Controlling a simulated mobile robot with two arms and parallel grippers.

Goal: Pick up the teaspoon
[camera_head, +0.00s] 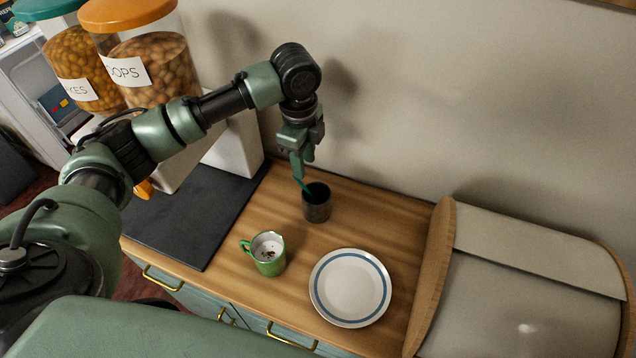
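A teal teaspoon (302,187) leans in a small dark cup (317,206) on the wooden counter, with its handle sticking out up and to the left. The part inside the cup is hidden. My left gripper (301,168) points down right above the cup, with its fingertips at or very near the end of the handle. I cannot tell whether the fingers touch or hold it. My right gripper is not in view.
A green mug (266,254) and a white plate with a blue ring (350,287) stand in front of the cup on the counter (370,217). A bread bin (530,290) stands right. A dark mat (190,222) and cereal dispensers (146,60) are left. A wall rises behind.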

